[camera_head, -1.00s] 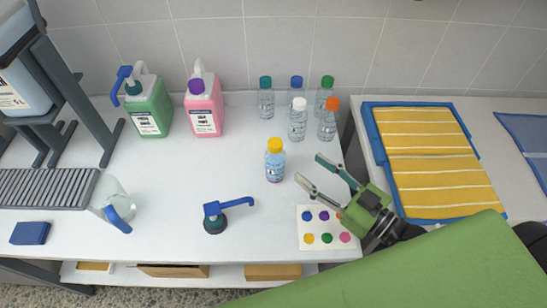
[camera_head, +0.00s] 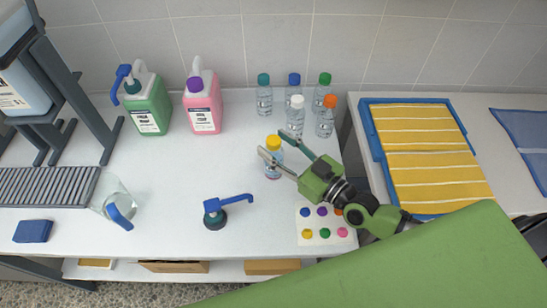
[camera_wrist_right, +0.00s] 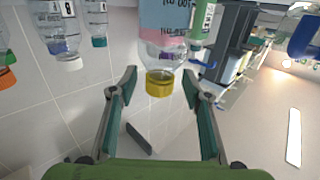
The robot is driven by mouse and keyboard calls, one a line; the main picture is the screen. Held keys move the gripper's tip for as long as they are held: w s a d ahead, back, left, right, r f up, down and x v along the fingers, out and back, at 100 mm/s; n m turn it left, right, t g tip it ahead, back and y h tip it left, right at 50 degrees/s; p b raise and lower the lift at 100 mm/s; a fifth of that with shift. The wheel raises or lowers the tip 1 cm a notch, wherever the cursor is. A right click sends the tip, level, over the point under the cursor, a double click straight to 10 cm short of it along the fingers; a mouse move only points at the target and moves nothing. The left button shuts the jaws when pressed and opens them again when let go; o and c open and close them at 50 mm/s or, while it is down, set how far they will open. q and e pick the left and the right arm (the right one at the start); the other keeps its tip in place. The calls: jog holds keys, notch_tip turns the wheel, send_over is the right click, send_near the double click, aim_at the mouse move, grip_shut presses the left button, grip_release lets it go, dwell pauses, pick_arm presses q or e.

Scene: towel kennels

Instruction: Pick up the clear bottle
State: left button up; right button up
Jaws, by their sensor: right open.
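Several clear bottles with coloured caps stand on the white worktop. The yellow-capped one (camera_head: 273,172) stands apart, in front of the others. My right gripper (camera_head: 272,143) is open, its two fingertips on either side of this bottle near the cap. Part of the bottle's body is behind a finger in the head view. In the right wrist view the yellow cap (camera_wrist_right: 159,84) shows upside down between the spread fingers, with a gap at each side. The white-capped bottle (camera_head: 295,125) stands just behind the gripper. My left gripper is not in view.
An orange-capped bottle (camera_head: 325,124) and blue- (camera_head: 293,86), teal- (camera_head: 264,99) and green-capped (camera_head: 322,95) ones stand behind. A green jug (camera_head: 148,110), a pink jug (camera_head: 203,108) and a blue pump top (camera_head: 215,215) are left. A dotted card (camera_head: 323,222) lies under my right arm.

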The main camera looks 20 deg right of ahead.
jog(key=shift+w+a, duration=0.3)
jog(key=shift+w, duration=0.3)
jog(key=c, duration=1.1)
jog(key=shift+c, duration=0.2)
